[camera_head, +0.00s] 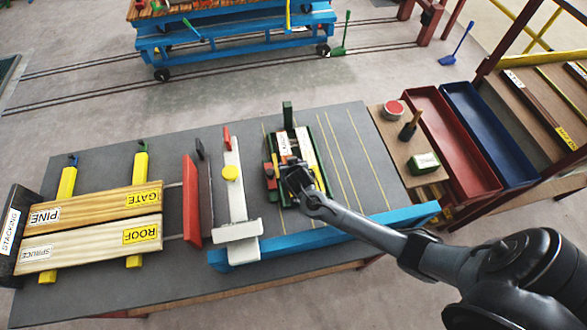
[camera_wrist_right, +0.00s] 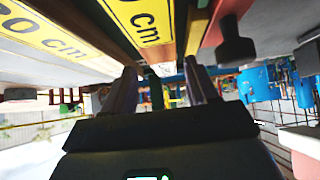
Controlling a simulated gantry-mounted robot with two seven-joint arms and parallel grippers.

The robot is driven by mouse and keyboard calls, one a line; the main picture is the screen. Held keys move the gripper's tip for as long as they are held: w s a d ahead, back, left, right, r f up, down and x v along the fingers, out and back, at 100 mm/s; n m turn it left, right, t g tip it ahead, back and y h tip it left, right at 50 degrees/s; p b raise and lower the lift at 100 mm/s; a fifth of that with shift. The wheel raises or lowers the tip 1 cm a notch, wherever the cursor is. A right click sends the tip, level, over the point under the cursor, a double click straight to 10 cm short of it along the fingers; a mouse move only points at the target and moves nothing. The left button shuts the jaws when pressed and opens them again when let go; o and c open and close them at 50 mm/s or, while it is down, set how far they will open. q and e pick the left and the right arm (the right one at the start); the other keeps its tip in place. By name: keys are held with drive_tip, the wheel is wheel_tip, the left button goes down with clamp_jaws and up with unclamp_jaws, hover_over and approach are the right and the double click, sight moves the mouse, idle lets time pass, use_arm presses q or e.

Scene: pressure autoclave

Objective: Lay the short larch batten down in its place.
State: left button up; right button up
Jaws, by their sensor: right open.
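My right gripper (camera_head: 294,172) reaches in from the right over a green-framed rack (camera_head: 327,168) on the grey bench. Its fingers (camera_wrist_right: 160,88) are apart in the right wrist view. A brown batten with a yellow cm label (camera_wrist_right: 147,20) lies just beyond them, roughly in line with the gap; I cannot tell whether they touch it. A paler piece with another yellow cm label (camera_wrist_right: 45,38) is beside it. In the head view the rack holds a pale batten (camera_head: 306,146) and a white-labelled piece (camera_head: 283,143). I cannot tell which is the short larch batten. My left gripper is out of view.
On the left, boards marked gate (camera_head: 100,207) and roof (camera_head: 95,243) lie across yellow bars. A red upright board (camera_head: 191,200) and a white fixture (camera_head: 236,190) stand mid-bench. A blue beam (camera_head: 330,235) runs along the front. Red (camera_head: 455,140) and blue (camera_head: 492,135) trays are at right.

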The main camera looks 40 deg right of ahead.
drive_tip(key=p+v, duration=0.1)
drive_tip(key=v, duration=0.7)
drive_tip(key=shift+p, duration=0.3)
